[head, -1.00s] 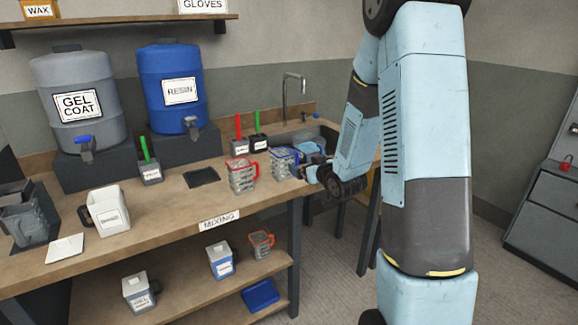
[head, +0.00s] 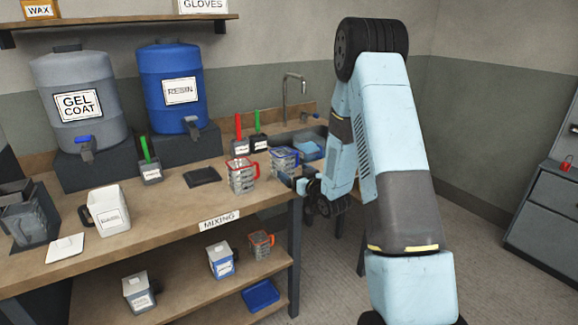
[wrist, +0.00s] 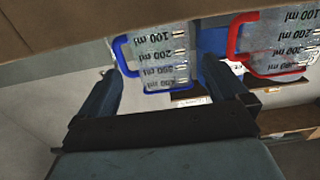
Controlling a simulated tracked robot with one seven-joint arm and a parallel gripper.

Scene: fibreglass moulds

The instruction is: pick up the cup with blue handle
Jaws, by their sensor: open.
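The cup with the blue handle (head: 284,163) is a clear measuring cup with a blue rim. It stands upright at the right end of the bench. In the wrist view, which is upside down, this cup (wrist: 162,55) shows between my two fingers, its handle toward the left finger. My gripper (head: 299,184) is at the bench's front right edge, just in front of the cup. The wrist view shows my gripper (wrist: 160,72) open and not closed on anything. I cannot tell whether a finger touches the cup.
A red-handled measuring cup (head: 242,176) stands close to the left. Behind are holders with a red stick (head: 239,130) and a green stick (head: 257,125). The sink (head: 309,143) is at the back right. A dark tray (head: 202,176) lies left. The lower shelf (head: 190,290) holds several containers.

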